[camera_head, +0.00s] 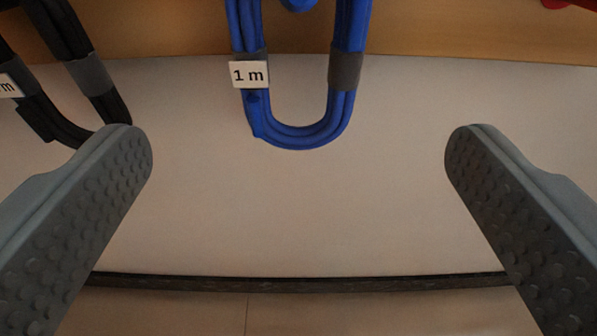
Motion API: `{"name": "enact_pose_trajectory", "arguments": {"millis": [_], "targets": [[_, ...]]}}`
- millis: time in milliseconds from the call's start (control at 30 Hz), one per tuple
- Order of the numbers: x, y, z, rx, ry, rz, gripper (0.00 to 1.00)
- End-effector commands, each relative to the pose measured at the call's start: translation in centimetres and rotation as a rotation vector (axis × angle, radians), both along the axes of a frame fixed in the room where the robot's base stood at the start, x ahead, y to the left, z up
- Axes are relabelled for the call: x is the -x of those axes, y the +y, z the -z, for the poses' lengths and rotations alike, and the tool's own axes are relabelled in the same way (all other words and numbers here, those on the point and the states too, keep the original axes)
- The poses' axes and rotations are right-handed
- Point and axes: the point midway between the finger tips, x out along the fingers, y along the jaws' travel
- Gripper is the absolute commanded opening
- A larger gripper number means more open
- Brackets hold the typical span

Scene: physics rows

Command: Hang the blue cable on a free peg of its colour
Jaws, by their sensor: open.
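A blue cable (302,137) hangs in a bundled loop at the top middle of the camera view. Grey bands hold its two sides, and a white "1 m" tag (248,75) is on its left side. Its upper part runs out of the frame. A blue piece (298,4), perhaps a peg, shows between its sides at the top edge. My gripper (298,150) is open and empty. Its two grey ribbed fingers stand wide apart, left and right of the loop's bottom, and do not touch the blue cable.
A black cable (65,128) with a partly cut-off tag hangs at the upper left, close to my left fingertip. A red thing (566,3) shows at the top right corner. A wooden strip (450,38) crosses the top. A pale surface (300,220) ends at a dark edge (300,284).

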Motion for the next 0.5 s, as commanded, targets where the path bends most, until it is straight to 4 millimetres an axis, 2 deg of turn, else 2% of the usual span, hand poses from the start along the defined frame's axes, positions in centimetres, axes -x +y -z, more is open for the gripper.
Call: {"name": "enact_pose_trajectory", "arguments": {"millis": [300, 500], "targets": [[5.8, 0.0, -1.3, 0.000, -0.001, 0.000, 0.92], [8.3, 0.0, -1.8, 0.000, 0.000, 0.000, 0.92]]}}
